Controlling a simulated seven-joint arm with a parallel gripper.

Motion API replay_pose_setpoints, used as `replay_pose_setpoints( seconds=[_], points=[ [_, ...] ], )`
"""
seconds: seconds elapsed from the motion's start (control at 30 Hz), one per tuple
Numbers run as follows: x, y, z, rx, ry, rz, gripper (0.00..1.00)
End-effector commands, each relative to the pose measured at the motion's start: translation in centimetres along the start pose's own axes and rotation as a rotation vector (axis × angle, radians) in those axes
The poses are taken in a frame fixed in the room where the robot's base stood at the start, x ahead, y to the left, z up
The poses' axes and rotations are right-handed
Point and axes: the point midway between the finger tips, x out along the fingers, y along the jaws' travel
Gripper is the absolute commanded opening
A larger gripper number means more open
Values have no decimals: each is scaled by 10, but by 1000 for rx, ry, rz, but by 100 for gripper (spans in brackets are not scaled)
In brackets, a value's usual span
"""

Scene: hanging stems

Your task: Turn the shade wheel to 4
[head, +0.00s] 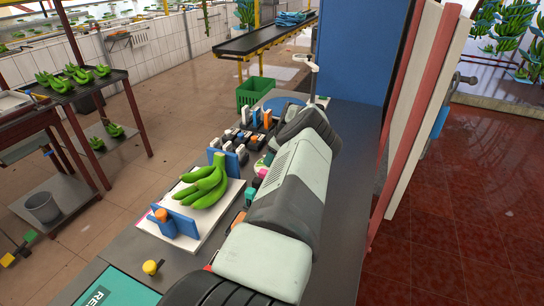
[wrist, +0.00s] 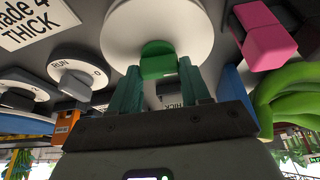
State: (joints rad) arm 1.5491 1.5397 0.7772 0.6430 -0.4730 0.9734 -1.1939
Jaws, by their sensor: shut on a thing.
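The shade wheel appears to be the large white disc (wrist: 200,28) at the top of the wrist view, with a green grip block (wrist: 158,62) on its near side. My gripper (wrist: 158,76) has its two teal fingers on either side of this block and is shut on it. A white card (wrist: 30,22) at upper left reads "ade 4 THICK", its start cut off. A small label (wrist: 172,104) reading "...ICK" shows partly between the fingers. No wheel number or pointer is readable. In the head view my arm covers most of the wheel area.
A dial marked RUN (wrist: 75,75) sits left of the wheel, a pink block (wrist: 262,35) right of it. In the head view, green bananas (head: 205,184) lie on a white board between blue uprights. Small blocks and switches (head: 250,130) crowd the panel; a yellow knob (head: 151,267) stands nearer.

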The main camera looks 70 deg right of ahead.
Motion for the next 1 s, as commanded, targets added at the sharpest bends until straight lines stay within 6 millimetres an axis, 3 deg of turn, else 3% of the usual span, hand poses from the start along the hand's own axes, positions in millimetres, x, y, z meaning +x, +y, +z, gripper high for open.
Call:
replay_pose_setpoints(
  seconds=[0.27,1.0],
  points=[
    [-1,-1,0,109,-3,45,16],
    [0,-4,-2,667,-3,277,16]
  ],
)
